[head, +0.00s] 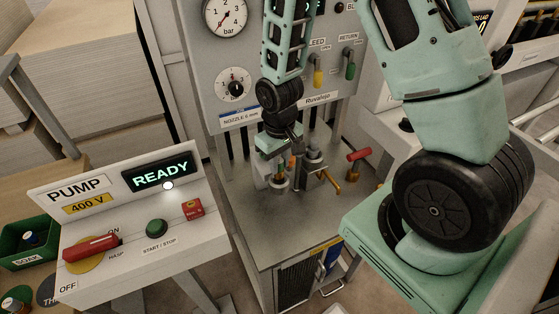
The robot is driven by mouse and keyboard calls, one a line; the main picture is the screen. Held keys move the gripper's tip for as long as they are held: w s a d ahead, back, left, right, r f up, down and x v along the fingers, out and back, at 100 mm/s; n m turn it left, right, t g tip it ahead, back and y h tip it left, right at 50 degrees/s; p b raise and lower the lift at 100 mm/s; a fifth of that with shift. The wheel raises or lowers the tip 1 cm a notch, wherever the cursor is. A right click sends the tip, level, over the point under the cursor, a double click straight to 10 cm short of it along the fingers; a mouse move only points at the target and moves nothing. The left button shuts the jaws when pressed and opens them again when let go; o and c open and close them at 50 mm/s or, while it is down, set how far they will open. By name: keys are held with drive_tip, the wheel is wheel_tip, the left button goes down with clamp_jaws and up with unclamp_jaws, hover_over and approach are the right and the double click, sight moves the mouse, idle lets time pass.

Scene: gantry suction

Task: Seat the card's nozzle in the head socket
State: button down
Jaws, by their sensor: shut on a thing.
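My gripper (287,152) is at the lower end of my mint-green arm, low over the grey metal bench in front of the upright panel. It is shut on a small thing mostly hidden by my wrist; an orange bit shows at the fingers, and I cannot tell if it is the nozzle. A small metal cylinder with a brown lower part (279,184) stands just below my gripper. A metal fitting (315,160) with a brass lever stands close to its right. Which one is the head socket I cannot tell.
A pump box (130,215) with a lit READY display stands front left. Gauges (228,15) and yellow and green levers (319,72) are on the panel. A red-handled valve (358,154) stands right of the fittings. The front of the bench (270,235) is clear.

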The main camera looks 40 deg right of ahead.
sight(280, 171)
drive_tip(key=shift+f+b, duration=1.45)
drive_tip(key=shift+f, duration=0.45)
drive_tip(key=c, duration=1.1)
unclamp_jaws()
drive_tip(key=shift+r, duration=0.15)
drive_tip(key=shift+w+d+r, duration=0.1)
drive_tip(key=shift+w+r, duration=0.05)
drive_tip(key=shift+r, duration=0.15)
drive_tip(key=r+b, duration=0.1)
drive_tip(key=r, duration=0.7)
drive_tip(key=r+b, duration=0.1)
drive_tip(key=r, duration=0.7)
drive_tip(key=shift+s+a+r, duration=0.2)
drive_tip(key=shift+r, duration=0.1)
